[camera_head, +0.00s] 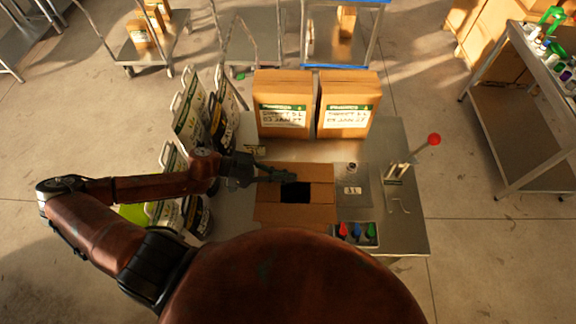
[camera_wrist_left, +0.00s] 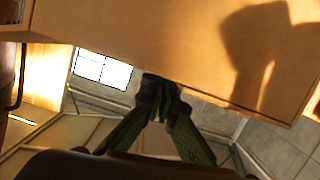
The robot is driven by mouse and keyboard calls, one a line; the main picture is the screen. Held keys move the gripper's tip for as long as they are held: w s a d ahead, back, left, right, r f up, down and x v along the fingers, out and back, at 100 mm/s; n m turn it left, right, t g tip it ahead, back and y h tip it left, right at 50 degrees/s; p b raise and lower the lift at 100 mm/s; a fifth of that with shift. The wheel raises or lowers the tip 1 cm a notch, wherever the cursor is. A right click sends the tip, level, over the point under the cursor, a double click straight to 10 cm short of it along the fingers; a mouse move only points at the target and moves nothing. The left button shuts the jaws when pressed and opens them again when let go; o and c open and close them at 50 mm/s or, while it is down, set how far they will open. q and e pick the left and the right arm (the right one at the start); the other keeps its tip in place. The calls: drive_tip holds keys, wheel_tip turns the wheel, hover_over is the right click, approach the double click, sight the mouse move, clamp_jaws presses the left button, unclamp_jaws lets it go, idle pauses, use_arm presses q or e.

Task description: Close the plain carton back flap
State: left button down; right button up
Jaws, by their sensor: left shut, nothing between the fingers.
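The plain carton (camera_head: 295,213) stands on the metal table, with a dark square opening (camera_head: 295,192) in the middle of its top. Tan flap panels lie around the opening, and a back panel (camera_head: 315,171) shows along the far side. My left gripper (camera_head: 286,175) is over the carton's back left part, at the far edge of the opening. Its fingers are shut and empty. In the left wrist view the fingertips (camera_wrist_left: 160,82) come together at the lower edge of a broad cardboard surface (camera_wrist_left: 180,35); whether they touch it is unclear. My right gripper is out of view.
Two labelled boxes (camera_head: 283,90) (camera_head: 347,92) stand close behind the carton. Upright bags (camera_head: 190,115) crowd the left side. A tray (camera_head: 358,235) with red, blue and green items and a red-topped stand (camera_head: 434,140) are to the right.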

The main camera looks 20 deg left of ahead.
sight(288, 170)
use_arm(q)
drive_tip(key=shift+r+p, duration=0.6)
wheel_tip(288, 170, up, 3)
drive_tip(key=p, duration=0.3)
drive_tip(key=shift+r, duration=0.1)
drive_tip(key=v, duration=0.4)
drive_tip(key=b+v, duration=0.1)
drive_tip(key=v, duration=0.3)
drive_tip(key=shift+s+f, duration=0.1)
drive_tip(key=shift+f, duration=0.1)
drive_tip(key=shift+v, duration=1)
drive_tip(key=shift+s, duration=0.1)
